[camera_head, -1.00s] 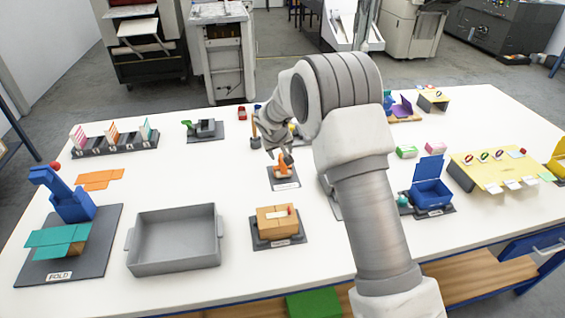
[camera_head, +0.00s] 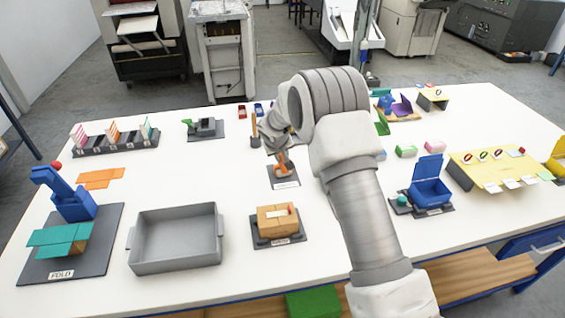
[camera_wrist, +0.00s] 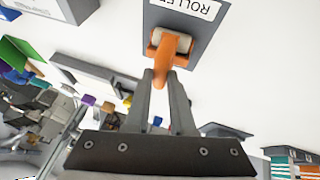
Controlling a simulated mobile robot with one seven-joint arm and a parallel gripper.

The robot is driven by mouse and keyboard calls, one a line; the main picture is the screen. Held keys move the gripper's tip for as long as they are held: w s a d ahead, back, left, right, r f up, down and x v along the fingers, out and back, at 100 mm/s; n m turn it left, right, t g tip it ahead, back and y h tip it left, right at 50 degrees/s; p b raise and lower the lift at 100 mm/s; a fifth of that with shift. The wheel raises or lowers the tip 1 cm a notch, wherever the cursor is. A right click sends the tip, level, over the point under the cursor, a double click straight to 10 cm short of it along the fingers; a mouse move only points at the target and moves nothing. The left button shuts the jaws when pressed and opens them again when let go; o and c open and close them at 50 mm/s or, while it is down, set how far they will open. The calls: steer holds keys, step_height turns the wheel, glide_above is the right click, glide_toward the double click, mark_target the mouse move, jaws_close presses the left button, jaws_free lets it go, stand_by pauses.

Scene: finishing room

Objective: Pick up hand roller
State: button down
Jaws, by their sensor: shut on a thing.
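The hand roller (camera_head: 283,167) has an orange handle and frame with a pale roller at its far end. In the wrist view the hand roller (camera_wrist: 166,60) is at top centre, its handle end between the fingertips. My gripper (camera_head: 279,152) is shut on the handle from above; in the wrist view my gripper (camera_wrist: 163,80) has both grey fingers touching it. The roller end is over the dark plate with a "ROLLER" label (camera_wrist: 190,7). I cannot tell whether it is clear of the plate.
A cardboard box (camera_head: 277,222) on a dark plate is in front, with a grey tray (camera_head: 175,263) to its left. An upright wooden-handled tool (camera_head: 255,130) stands close behind my gripper. A blue open box (camera_head: 430,190) is to the right. White table is bare around the plate.

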stand_by(0.4)
steer(key=shift+r, duration=0.5)
steer(key=r, duration=0.3)
steer(key=shift+s+d+r+b, duration=0.1)
steer(key=shift+d+r+b, duration=0.2)
steer(key=shift+b, duration=0.1)
steer(key=s+d+r+b, duration=0.1)
steer(key=s+d+r, duration=0.5)
steer(key=d, duration=0.3)
steer(key=shift+d+r, duration=0.15)
steer(key=shift+r, duration=0.1)
steer(key=shift+w, duration=0.1)
steer(key=c, duration=1.3)
jaws_free()
steer(key=shift+c, duration=0.2)
jaws_close()
